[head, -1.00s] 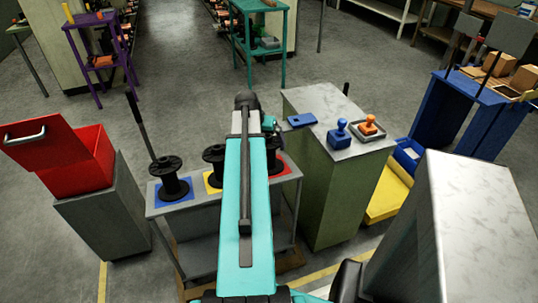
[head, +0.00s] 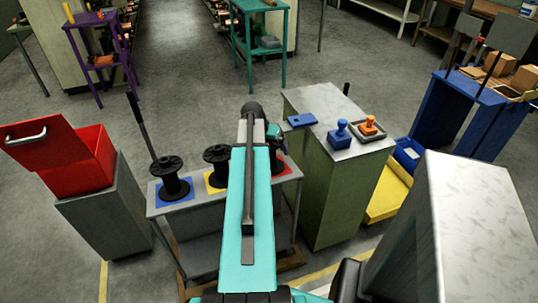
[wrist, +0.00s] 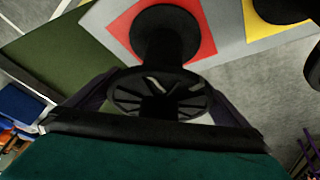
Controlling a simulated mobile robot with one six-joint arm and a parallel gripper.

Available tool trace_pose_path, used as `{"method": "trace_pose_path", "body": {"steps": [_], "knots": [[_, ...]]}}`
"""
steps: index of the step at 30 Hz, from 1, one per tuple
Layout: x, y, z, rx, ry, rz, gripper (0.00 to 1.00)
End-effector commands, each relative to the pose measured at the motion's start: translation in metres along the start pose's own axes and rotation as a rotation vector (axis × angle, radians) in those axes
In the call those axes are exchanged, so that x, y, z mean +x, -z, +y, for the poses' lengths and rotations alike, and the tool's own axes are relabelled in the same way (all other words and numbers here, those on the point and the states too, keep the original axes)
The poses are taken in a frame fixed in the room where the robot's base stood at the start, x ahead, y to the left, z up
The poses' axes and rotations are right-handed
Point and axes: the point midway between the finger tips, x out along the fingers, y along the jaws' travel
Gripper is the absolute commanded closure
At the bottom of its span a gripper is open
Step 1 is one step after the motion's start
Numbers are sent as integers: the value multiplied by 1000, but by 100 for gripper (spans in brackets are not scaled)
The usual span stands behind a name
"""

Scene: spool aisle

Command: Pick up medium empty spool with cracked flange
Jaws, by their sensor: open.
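A black spool stands on the red square. In the wrist view its near flange (wrist: 160,94), with slots around its hub, lies between the two fingers of my gripper (wrist: 162,91). The fingers are spread to either side of this flange, and I cannot tell if they touch it. A light slit shows in the flange, but I cannot tell a crack from a slot. In the head view my arm mostly hides this spool and my gripper. A black spool (head: 217,159) stands on the yellow square, and another (head: 171,172) on the blue square.
The spools stand on a grey cart (head: 202,252). A green cabinet (head: 330,195) with blue and orange stamps is close to its right. A red bin (head: 80,165) stands on a grey pedestal at left. Open floor lies behind the cart.

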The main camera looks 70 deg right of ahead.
Motion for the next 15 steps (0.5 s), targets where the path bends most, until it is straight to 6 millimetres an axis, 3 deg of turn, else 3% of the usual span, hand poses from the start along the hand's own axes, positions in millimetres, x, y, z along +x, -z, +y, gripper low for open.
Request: {"method": "trace_pose_path", "body": {"steps": [11, 15], "knots": [[0, 0, 0, 0, 0, 0, 0], [0, 0, 0, 0, 0, 0, 20]]}}
